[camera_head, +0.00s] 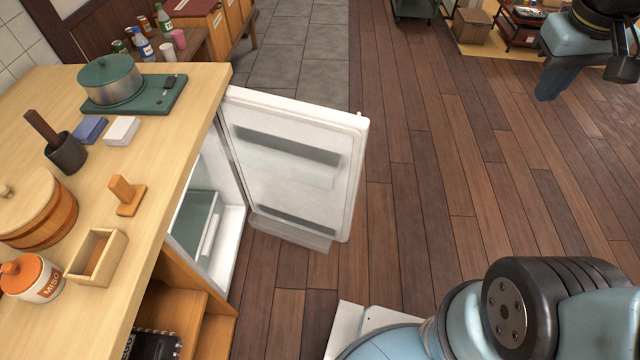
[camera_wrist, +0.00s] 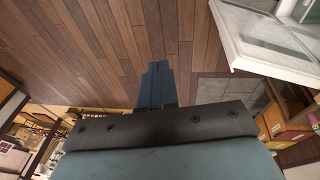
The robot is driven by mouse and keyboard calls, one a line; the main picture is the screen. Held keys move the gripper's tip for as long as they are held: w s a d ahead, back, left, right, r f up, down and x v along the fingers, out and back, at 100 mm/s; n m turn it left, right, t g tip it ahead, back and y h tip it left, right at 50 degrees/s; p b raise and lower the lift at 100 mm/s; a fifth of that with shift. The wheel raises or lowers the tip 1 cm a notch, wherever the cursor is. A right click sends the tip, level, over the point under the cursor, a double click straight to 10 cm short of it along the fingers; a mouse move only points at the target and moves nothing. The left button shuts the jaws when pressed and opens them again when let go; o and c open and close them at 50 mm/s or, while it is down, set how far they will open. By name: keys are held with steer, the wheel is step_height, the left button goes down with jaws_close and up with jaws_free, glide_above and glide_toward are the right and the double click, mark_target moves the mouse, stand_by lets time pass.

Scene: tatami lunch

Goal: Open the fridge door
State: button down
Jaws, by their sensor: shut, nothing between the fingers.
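The fridge door (camera_head: 292,165) stands wide open in the head view, swung out from the counter over the wood floor. Its white inner side with dark shelf bars faces me. The fridge interior (camera_head: 208,225) shows below the counter top, with a grey-green drawer or shelf. In the wrist view the open door (camera_wrist: 265,35) is at the upper right. My gripper (camera_wrist: 155,80) is shut and empty, pointing over bare floor, apart from the door. In the head view my gripper (camera_head: 552,84) is at the upper right, well to the right of the door.
The counter (camera_head: 190,120) on the left holds a pot (camera_head: 110,80), a wooden tub (camera_head: 35,210), a miso jar (camera_head: 32,278) and small boxes. A bench with bottles (camera_head: 165,48) stands behind. The wood floor right of the door is clear. Low carts stand at the far right.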

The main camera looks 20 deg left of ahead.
steer(key=w+a+f+n+t+h, duration=0.1)
steer(key=w+a+f+n+h, duration=0.2)
steer(key=a+f+n+h, duration=0.6)
steer(key=w+a+f+n+t, duration=0.2)
steer(key=a+f+n, duration=0.3)
steer(key=a+f, duration=0.9)
steer(key=s+a+f+n+t, duration=0.6)
steer(key=a+f+n+t, duration=0.15)
steer(key=a+f, duration=0.3)
steer(key=n+t+y, duration=0.5)
steer(key=n+y, duration=0.4)
steer(key=n, duration=0.1)
glide_toward(321, 180)
steer(key=w, duration=0.7)
steer(key=shift+d+r, duration=0.1)
steer(key=shift+d, duration=0.15)
steer(key=shift+n, duration=0.25)
